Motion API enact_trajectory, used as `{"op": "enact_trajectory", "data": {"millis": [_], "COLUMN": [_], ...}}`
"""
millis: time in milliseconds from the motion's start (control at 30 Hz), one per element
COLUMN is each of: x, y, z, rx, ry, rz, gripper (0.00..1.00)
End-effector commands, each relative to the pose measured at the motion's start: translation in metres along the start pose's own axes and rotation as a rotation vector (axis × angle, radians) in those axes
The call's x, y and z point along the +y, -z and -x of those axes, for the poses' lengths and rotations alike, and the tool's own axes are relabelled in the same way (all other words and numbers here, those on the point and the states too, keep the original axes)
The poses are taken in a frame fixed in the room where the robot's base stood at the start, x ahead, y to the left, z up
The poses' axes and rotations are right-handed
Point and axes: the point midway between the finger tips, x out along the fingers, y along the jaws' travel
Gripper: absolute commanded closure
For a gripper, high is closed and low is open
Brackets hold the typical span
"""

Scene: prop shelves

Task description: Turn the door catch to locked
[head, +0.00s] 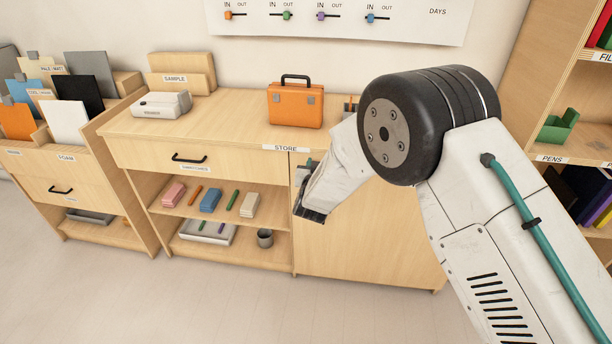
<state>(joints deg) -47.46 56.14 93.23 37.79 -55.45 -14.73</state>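The cabinet door (375,240) is a plain pale wood panel under the "STORE" label (286,148), and it looks shut. My gripper (303,178) is at the door's upper left edge, with my white wrist in front of it. Its fingers are mostly hidden, so I cannot tell whether they are open or shut. A small teal and dark part shows by the door's top left corner, but I cannot tell whether it is the catch or part of my arm. The catch's position cannot be made out.
An orange case (295,105) and a white device (161,104) stand on the cabinet top. Open shelves (222,212) with small goods are left of the door. A bookcase (535,85) is at the right. The floor (200,300) in front is clear.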

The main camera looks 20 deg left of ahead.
Motion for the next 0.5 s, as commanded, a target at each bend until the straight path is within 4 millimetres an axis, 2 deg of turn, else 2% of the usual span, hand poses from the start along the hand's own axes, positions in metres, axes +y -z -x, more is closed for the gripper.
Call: {"op": "enact_trajectory", "data": {"millis": [33,100,200,367,500], "x": [-0.012,-0.022,-0.032,-0.036,-0.035], "y": [-0.026,-0.049,-0.070,-0.084,-0.082], "z": [0.004,0.009,0.016,0.018,0.002], "rx": [0.030,0.075,0.124,0.158,0.161], "ry": [-0.008,-0.022,-0.038,-0.051,-0.053], "rz": [0.017,0.032,0.049,0.060,0.059], "gripper": [0.67,0.67,0.67,0.67,0.67]}}
